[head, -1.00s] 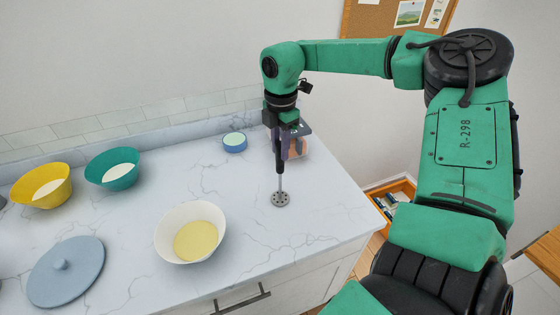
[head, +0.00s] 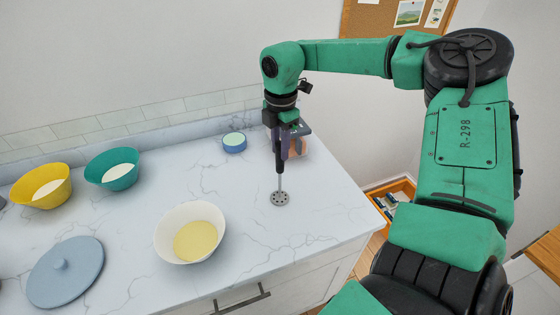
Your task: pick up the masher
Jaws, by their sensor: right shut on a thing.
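The masher (head: 280,185) stands upright with a dark handle at the top, a thin metal shaft and a round perforated grey disc at the bottom. My right gripper (head: 280,142) points down and is shut on the upper part of the handle. The disc is at or just above the marble counter; I cannot tell whether it touches. My left gripper is not in view.
A white bowl (head: 166,232) with yellow contents stands left of the masher. A small blue dish (head: 234,147) and an orange-brown object (head: 301,144) are near it at the back. Yellow (head: 28,199) and teal (head: 127,179) bowls and a blue lid (head: 80,280) stand further left.

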